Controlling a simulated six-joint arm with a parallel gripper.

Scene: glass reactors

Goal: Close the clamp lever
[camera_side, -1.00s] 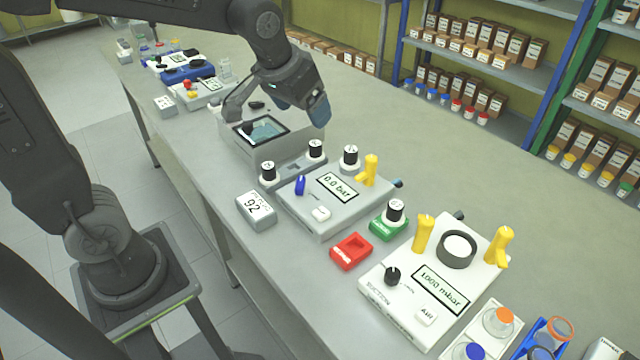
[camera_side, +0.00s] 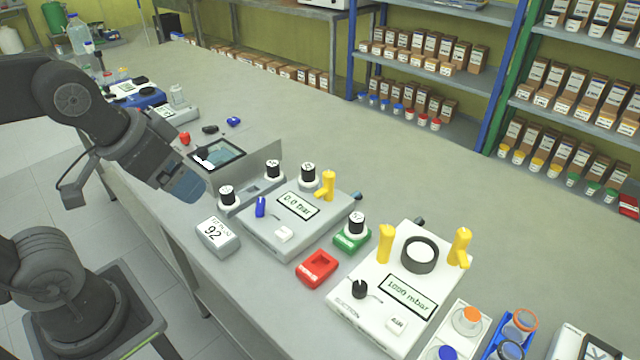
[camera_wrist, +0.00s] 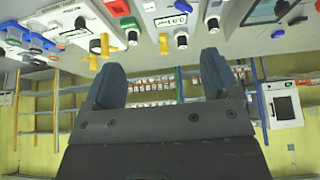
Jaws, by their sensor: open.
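No part is labelled as a clamp lever. Yellow lever-like handles show in the side view: one (camera_side: 326,187) on the grey "0.0 bar" unit (camera_side: 262,233), and two, left (camera_side: 386,244) and right (camera_side: 460,247), on the white "1000 mbar" suction unit (camera_side: 352,280). The left and right ones flank a dark ring with a white top (camera_side: 420,254). My gripper (camera_side: 187,188) is left of the grey unit, over the bench's near side, apart from every handle. The wrist view shows its two blue-grey fingers (camera_wrist: 161,85) spread, with nothing held between them.
Black-knobbed pieces (camera_side: 228,196) stand along the grey unit's back. A box with a dark screen (camera_side: 217,154) stands behind my gripper. A red holder (camera_side: 318,268), a green base (camera_side: 351,239) and a "92" block (camera_side: 218,237) sit nearby. The bench beyond is largely clear.

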